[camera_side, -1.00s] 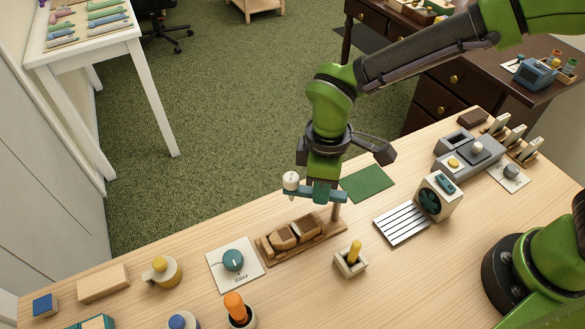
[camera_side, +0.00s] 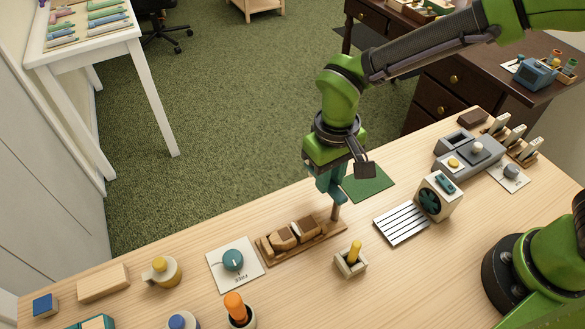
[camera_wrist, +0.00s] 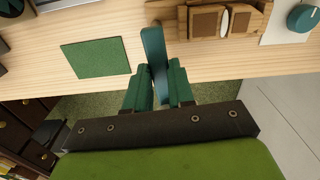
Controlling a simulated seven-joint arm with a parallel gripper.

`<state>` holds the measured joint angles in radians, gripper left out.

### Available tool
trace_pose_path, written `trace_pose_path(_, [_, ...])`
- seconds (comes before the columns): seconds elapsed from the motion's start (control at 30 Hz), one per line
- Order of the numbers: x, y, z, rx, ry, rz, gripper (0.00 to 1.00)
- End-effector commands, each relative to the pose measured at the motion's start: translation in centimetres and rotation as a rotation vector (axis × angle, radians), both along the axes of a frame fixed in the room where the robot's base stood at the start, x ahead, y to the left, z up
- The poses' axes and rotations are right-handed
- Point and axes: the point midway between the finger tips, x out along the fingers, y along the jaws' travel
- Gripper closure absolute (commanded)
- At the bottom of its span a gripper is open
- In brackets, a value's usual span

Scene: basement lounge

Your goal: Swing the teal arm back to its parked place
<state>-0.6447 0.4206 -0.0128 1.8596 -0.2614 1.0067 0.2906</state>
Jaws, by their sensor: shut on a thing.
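The teal arm (camera_wrist: 153,45) runs between my two green fingers in the wrist view. It sits on a brown post (camera_side: 335,212) at the right end of a wooden base (camera_side: 268,257) holding brown-and-tan pieces.
A green mat (camera_side: 369,184) lies flat just right of the post. A yellow-handled lever block (camera_side: 351,260), a dial card (camera_side: 250,276) and a slatted metal plate (camera_side: 401,224) with a fan box (camera_side: 439,196) stand nearby. Carpet lies beyond the far edge.

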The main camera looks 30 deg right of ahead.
Motion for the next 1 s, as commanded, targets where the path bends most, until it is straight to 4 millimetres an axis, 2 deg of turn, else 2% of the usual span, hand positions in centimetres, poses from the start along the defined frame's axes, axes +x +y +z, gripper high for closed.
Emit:
trace_pose_path(0.23, [0.04,-0.21,0.18,0.001,-0.003,-0.071,1.0])
trace_pose_path(0.73, [0.05,-0.29,0.19,0.002,-0.002,-0.091,1.0])
trace_pose_path(0.77, [0.05,-0.3,0.18,0.001,-0.001,-0.091,0.72])
trace_pose_path(0.8, [0.05,-0.3,0.17,0.001,-0.001,-0.091,0.66])
trace_pose_path(0.9, [0.04,-0.29,0.13,0.001,-0.001,-0.089,0.51])
trace_pose_path(1.0, [0.03,-0.28,0.09,0.001,-0.001,-0.087,0.51])
